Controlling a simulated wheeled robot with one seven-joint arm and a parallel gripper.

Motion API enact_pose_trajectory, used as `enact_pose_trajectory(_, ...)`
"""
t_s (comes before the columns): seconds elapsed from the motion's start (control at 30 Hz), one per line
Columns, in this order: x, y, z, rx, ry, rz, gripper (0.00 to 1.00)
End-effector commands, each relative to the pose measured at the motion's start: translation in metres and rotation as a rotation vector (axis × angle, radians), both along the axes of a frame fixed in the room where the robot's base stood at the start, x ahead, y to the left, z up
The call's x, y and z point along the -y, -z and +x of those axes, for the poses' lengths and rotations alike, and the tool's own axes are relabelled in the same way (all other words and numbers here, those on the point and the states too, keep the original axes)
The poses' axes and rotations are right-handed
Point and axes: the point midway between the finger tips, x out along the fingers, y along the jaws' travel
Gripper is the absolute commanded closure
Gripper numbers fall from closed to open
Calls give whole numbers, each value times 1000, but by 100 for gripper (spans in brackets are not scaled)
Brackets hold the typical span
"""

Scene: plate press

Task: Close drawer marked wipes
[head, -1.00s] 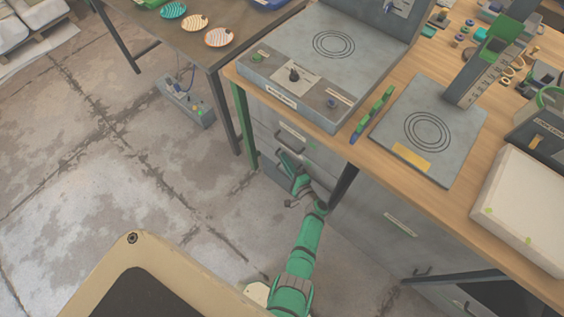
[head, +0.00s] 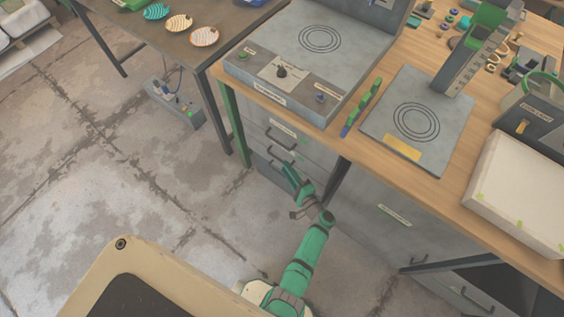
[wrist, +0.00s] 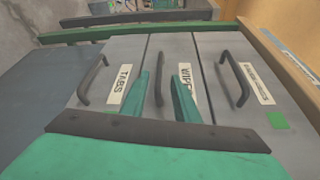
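The drawer marked wipes (wrist: 178,48) is the middle of three grey fronts in the wrist view. Its label (wrist: 187,78) is partly hidden by a finger, and its dark bow handle (wrist: 159,82) shows between my fingers. The fronts look about level with each other, with narrow seams. My gripper (wrist: 160,76) is open, its two green fingers apart on either side of the handle in the picture; I cannot tell whether they touch anything. In the head view my gripper (head: 288,170) is in front of the drawer stack under the bench.
The tabs drawer (wrist: 112,58) and another labelled drawer (wrist: 228,52) flank it. A wooden-topped bench (head: 345,135) stands above the drawers, carrying a press plate (head: 415,120). Floor at the left is mostly clear.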

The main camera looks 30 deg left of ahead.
Motion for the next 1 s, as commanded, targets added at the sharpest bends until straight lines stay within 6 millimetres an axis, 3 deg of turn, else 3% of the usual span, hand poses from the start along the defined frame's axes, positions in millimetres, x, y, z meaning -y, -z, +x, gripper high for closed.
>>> enact_pose_trajectory(0.1, 16, -1, -9, 0, 2, 0, 72)
enact_pose_trajectory(0.3, 27, -2, -17, -1, 0, -2, 72)
enact_pose_trajectory(1.0, 26, 2, -24, -6, 1, -17, 72)
